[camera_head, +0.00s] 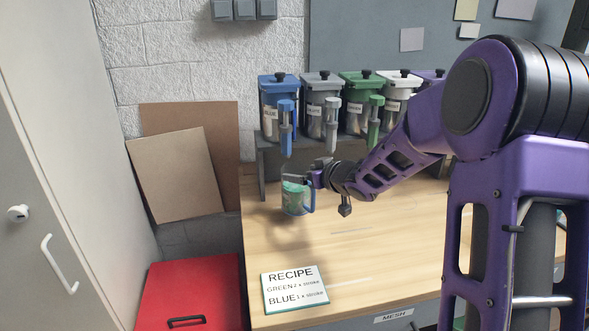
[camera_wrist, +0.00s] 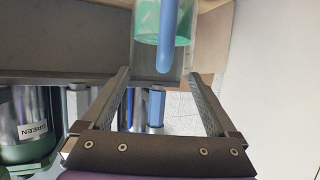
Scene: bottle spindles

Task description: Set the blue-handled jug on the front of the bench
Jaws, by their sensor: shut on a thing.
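The blue-handled jug (camera_head: 294,201) is a clear cup with green contents, near the left end of the wooden bench (camera_head: 370,250). Its blue handle faces right, toward my gripper (camera_head: 308,179), which is shut on the jug from the right. The jug looks upright and seems to hang a little above the bench top, with a shadow below it. In the wrist view the jug (camera_wrist: 148,22) and its handle are at the top, between and beyond the fingertips (camera_wrist: 161,74). The exact contact is hard to see.
Blue (camera_head: 278,100), grey (camera_head: 321,105), green (camera_head: 360,100) and white (camera_head: 398,92) dispensers stand on a raised rack behind the jug. A recipe card (camera_head: 295,288) lies at the bench's front left. A red box (camera_head: 190,296) stands left of the bench. The middle of the bench is clear.

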